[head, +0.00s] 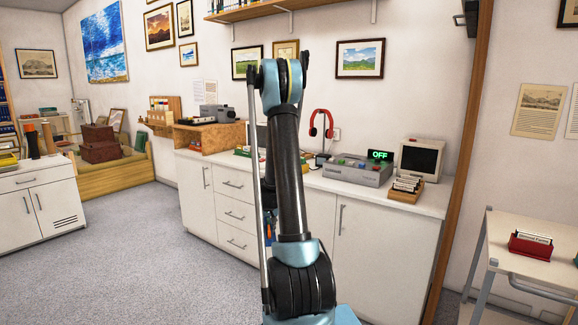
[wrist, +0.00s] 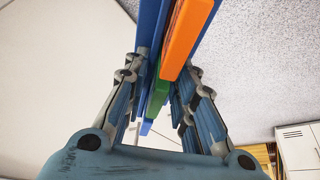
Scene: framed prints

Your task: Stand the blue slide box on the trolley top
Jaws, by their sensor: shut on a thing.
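In the wrist view my gripper (wrist: 158,85) is shut on the blue slide box (wrist: 149,28), whose long blue side runs up between the fingers. An orange strip (wrist: 187,35) and a green strip (wrist: 158,92) show beside the blue, between the fingers. In the head view a small blue and orange patch, likely the box (head: 269,222), shows behind my arm, in front of the white cabinet; most of it is hidden. The trolley top (head: 545,268) is at the right edge of the head view, well apart from the box.
A red card box (head: 530,245) stands on the trolley top, with bare surface around it. The white counter (head: 335,184) holds a grey console (head: 358,171), a small monitor (head: 421,160) and a card tray (head: 406,190). A wooden post (head: 467,150) stands between counter and trolley. Floor at left is clear.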

